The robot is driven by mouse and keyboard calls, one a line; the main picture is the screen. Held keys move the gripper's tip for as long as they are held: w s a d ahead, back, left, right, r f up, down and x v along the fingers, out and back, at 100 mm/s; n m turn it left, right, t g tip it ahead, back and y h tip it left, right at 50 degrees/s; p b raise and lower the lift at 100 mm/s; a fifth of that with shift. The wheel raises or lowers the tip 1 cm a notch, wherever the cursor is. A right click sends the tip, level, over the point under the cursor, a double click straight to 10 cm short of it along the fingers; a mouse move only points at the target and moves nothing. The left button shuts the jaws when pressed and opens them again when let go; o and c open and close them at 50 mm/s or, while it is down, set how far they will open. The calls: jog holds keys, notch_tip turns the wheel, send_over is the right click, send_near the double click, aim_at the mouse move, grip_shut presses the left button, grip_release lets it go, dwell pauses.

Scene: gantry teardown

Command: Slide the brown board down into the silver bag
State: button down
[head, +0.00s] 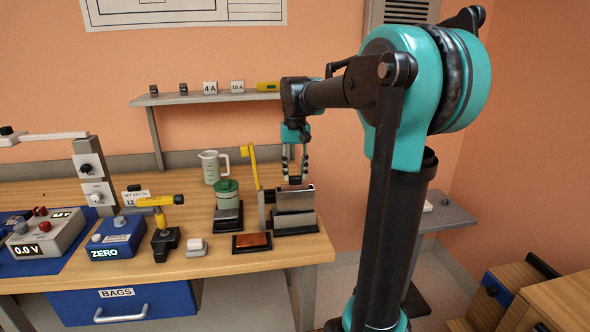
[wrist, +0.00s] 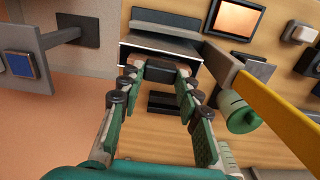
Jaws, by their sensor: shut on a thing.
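The silver bag (head: 294,199) stands on a dark stand near the right end of the workbench. In the wrist view the bag's grey front (wrist: 160,50) lies just beyond my fingertips. My gripper (head: 293,172) points down over the bag. It is shut on a small dark brown piece, which I take for the brown board (head: 295,181). In the wrist view the held piece (wrist: 160,72) looks dark between the fingertips. The board is at the bag's top; I cannot tell whether its lower edge is inside the mouth.
A yellow lever (head: 253,165) rises just left of the bag, close to my gripper. A green-lidded jar (head: 228,194) stands further left. A reddish-brown panel in a dark frame (head: 252,241) lies in front. A shelf (head: 210,98) is behind. The bench's right edge is near.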

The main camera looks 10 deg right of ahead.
jog(key=c, duration=1)
grip_release()
notch_tip(320, 180, up, 16)
